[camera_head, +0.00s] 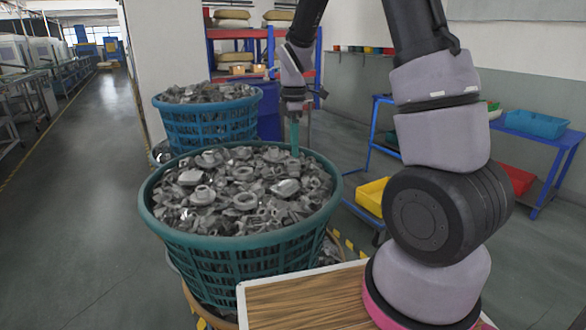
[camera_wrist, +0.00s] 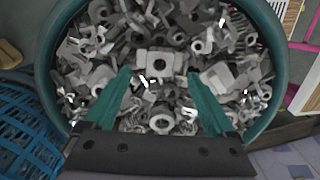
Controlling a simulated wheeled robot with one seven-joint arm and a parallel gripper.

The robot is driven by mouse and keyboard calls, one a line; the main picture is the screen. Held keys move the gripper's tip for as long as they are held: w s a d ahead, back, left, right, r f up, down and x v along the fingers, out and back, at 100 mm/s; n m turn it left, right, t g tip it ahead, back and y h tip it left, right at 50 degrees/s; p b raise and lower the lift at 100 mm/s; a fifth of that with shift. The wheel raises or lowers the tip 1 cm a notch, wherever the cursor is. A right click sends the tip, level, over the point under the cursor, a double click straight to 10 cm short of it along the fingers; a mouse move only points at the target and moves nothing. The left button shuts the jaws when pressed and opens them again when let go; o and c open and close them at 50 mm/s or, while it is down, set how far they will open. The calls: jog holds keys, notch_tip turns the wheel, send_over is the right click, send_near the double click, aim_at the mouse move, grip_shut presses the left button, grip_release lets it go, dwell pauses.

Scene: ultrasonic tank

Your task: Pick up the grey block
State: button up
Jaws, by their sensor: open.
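Many grey metal parts fill the green basket (camera_head: 235,243), whose rim (camera_wrist: 45,62) also shows in the wrist view. A squarish grey block (camera_wrist: 144,63) with a round dark hole lies on top of the heap in the wrist view, just beyond and between my fingertips. I cannot tell it apart from the other grey parts in the head view. My gripper (camera_head: 295,150) points down over the far right part of the basket. In the wrist view my gripper (camera_wrist: 158,76) has its two teal fingers spread apart with nothing held between them.
A blue basket (camera_head: 205,128) of similar parts stands behind the green one. A wooden-topped surface (camera_head: 305,300) is at the front. A yellow bin (camera_head: 371,196) and a blue table (camera_head: 540,137) stand at the right. The aisle floor at the left is clear.

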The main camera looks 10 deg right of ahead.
aim_at(293, 166)
notch_tip(293, 166, down, 5)
jog(key=shift+a+f, duration=0.1)
jog(key=shift+f, duration=0.1)
grip_shut()
jog(key=shift+r, duration=0.1)
